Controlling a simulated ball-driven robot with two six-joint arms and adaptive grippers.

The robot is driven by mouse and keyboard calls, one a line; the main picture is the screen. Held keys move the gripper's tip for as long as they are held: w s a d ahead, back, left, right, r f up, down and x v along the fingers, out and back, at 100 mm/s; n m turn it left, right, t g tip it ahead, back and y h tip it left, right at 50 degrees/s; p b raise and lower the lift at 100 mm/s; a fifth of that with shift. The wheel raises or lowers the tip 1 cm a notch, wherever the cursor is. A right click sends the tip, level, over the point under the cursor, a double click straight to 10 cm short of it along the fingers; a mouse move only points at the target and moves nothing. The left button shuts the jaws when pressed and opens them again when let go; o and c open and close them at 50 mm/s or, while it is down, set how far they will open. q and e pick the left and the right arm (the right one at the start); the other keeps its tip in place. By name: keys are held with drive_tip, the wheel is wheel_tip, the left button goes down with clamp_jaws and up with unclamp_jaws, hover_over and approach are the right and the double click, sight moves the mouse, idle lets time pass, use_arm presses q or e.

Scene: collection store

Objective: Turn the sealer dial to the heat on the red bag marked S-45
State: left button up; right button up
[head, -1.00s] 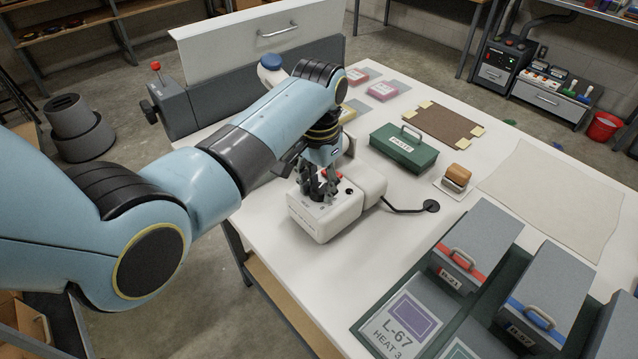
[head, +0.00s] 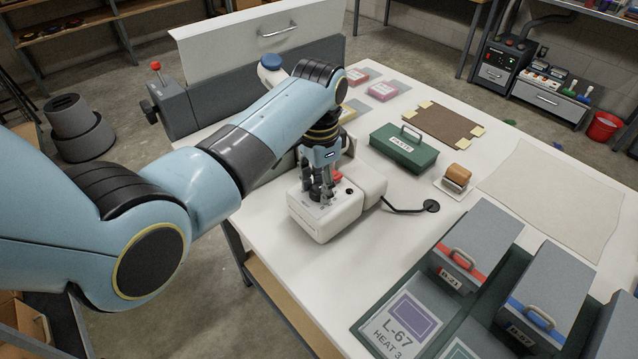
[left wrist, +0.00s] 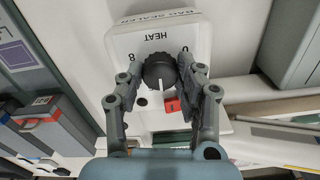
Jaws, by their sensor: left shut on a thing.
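The white sealer (head: 330,222) stands on the table, with a short cable at its right. My left gripper (head: 318,192) points down at its top and is shut on the black dial (left wrist: 159,72). In the left wrist view the fingers grip the dial from both sides, and its white pointer line points down in the picture. The word HEAT and the marks 8 and 0 show upside down. A red switch (left wrist: 172,105) is beside the dial. Red or pink packets (head: 383,91) lie at the table's back; their markings are too small to read. My right gripper is not in view.
A green toolbox (head: 404,150) and an orange-topped roller (head: 457,178) stand right of the sealer. A bag marked L-67, HEAT 3 (head: 402,325) lies at the front near grey boxes (head: 478,240). A pale sheet (head: 555,195) covers the right side.

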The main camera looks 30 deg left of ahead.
sight(319, 188)
use_arm(q)
drive_tip(key=shift+w+r, duration=0.1)
drive_tip(key=o, duration=0.9)
wheel_tip(319, 188, up, 12)
drive_tip(key=shift+f, duration=0.1)
